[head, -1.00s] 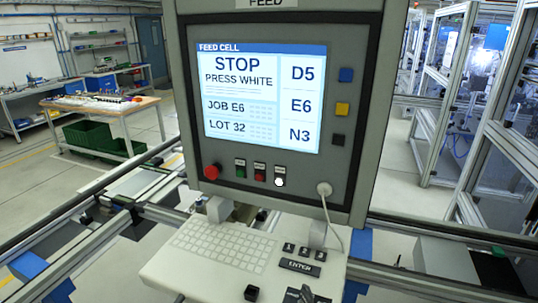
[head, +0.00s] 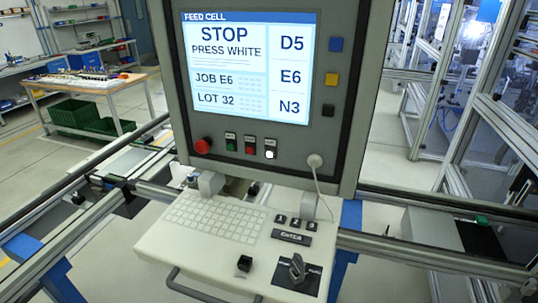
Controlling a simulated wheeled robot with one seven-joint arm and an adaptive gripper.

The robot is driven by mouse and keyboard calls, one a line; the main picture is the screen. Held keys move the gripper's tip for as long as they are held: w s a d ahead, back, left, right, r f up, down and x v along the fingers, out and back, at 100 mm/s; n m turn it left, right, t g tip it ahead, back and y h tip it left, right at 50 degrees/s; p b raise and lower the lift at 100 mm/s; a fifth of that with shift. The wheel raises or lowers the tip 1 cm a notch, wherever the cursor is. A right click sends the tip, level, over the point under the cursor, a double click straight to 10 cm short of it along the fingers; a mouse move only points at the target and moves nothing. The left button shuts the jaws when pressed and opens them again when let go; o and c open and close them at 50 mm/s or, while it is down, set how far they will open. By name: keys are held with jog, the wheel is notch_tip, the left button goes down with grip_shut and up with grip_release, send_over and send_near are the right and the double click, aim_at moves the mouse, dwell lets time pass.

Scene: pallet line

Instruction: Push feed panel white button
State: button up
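The feed panel (head: 355,120) is a grey upright box in the head view. Its lit screen (head: 250,65) reads "FEED CELL", "STOP", "PRESS WHITE", "JOB E6", "LOT 32", with D5, E6 and N3 at the right. The white button (head: 270,155) is at the right end of the row below the screen. To its left are a red button (head: 250,147), a green button (head: 231,143) and a larger red knob (head: 203,146). My gripper is not in the picture.
A light keyboard shelf (head: 160,243) juts out below the panel, with an ENTER key (head: 291,237), a black switch (head: 296,270) and a front handle (head: 200,290). Metal rails (head: 420,255) run on both sides. A workbench (head: 95,88) stands at the left.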

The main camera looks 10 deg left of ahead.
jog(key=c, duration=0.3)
